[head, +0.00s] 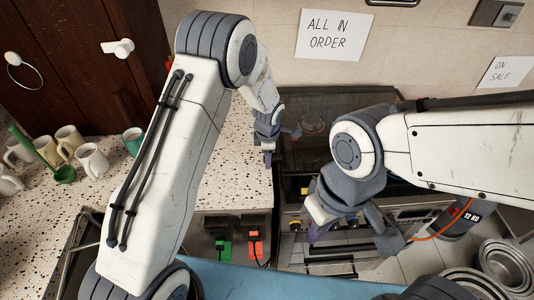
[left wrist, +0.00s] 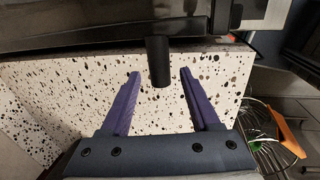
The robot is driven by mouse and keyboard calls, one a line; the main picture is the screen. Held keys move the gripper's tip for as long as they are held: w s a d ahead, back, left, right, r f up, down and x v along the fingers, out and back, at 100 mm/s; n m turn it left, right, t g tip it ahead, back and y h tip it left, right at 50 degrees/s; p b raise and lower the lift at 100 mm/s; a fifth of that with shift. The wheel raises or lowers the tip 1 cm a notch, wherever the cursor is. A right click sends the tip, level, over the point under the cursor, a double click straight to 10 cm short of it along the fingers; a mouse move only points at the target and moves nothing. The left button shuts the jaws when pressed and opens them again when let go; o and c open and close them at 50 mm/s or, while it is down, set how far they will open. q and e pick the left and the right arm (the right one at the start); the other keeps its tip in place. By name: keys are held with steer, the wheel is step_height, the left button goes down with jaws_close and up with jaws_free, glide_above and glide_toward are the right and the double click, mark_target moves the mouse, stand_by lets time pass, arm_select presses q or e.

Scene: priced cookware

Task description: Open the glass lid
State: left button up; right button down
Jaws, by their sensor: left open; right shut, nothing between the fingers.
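The glass lid (head: 318,100) looks like a dark, glossy panel over the stove at the back of the counter; my arms hide part of it. My left gripper (head: 281,146) is at its left edge. In the left wrist view my left gripper (left wrist: 158,98) is open, and a short black cylinder (left wrist: 158,62) lies between its fingers with gaps on both sides. A dark edge (left wrist: 90,35) runs across behind the cylinder. My right gripper (head: 318,232) is shut and empty, low in front of the stove front (head: 345,250).
Several mugs (head: 92,160) and a green item (head: 64,174) stand on the speckled counter (head: 225,175) at left. Metal pots (head: 505,262) are at lower right. Green (head: 222,247) and red (head: 255,242) items sit below the counter edge. A wire basket (left wrist: 262,140) is at right in the wrist view.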

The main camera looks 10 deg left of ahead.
arm_select(q)
steer(key=shift+f, duration=0.35)
jaws_close()
stand_by(1.2)
